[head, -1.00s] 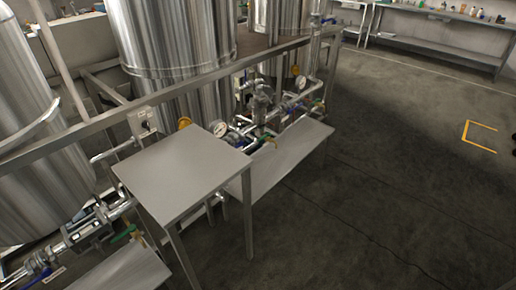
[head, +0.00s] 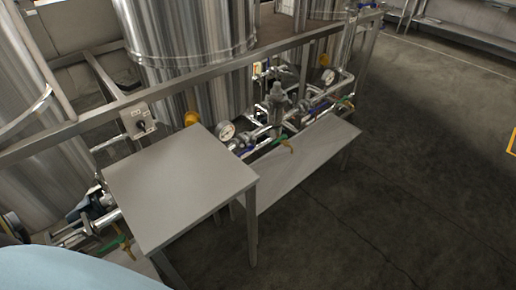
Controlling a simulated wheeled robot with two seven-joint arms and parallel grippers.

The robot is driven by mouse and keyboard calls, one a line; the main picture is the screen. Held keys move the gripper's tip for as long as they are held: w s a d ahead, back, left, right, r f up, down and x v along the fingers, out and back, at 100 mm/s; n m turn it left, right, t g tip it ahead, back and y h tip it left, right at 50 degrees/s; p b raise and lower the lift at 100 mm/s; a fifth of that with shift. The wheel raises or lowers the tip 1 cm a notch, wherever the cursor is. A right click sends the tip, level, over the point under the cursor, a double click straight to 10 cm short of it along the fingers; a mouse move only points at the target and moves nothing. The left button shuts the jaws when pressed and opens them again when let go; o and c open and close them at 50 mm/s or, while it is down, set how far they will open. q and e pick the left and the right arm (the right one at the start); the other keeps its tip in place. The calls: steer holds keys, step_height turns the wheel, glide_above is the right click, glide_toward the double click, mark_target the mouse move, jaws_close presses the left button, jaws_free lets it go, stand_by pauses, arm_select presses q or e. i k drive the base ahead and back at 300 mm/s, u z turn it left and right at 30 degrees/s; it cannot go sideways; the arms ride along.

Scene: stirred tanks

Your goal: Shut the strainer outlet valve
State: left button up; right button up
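A pipe run with several hand valves lies behind the low steel shelf. A vertical grey body (head: 279,103) on it looks like the strainer. Nearby are a blue handle (head: 245,150) below a round gauge (head: 227,131), a green handle (head: 279,141), and another blue handle (head: 307,121) to the right, below a second gauge (head: 328,76). No label is readable, so I cannot tell which handle is the strainer outlet valve or whether it is open. Neither of my grippers is in view.
A small steel table (head: 178,188) stands in front of the pipes on the left. The low steel shelf (head: 305,160) runs along the pipe run. A frame rail (head: 190,82) crosses in front of the steel tanks (head: 185,45). The floor at right is clear.

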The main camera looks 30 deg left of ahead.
mark_target(238, 156)
steer(key=u, duration=0.5)
steer(key=i, duration=0.8)
steer(key=u, duration=0.8)
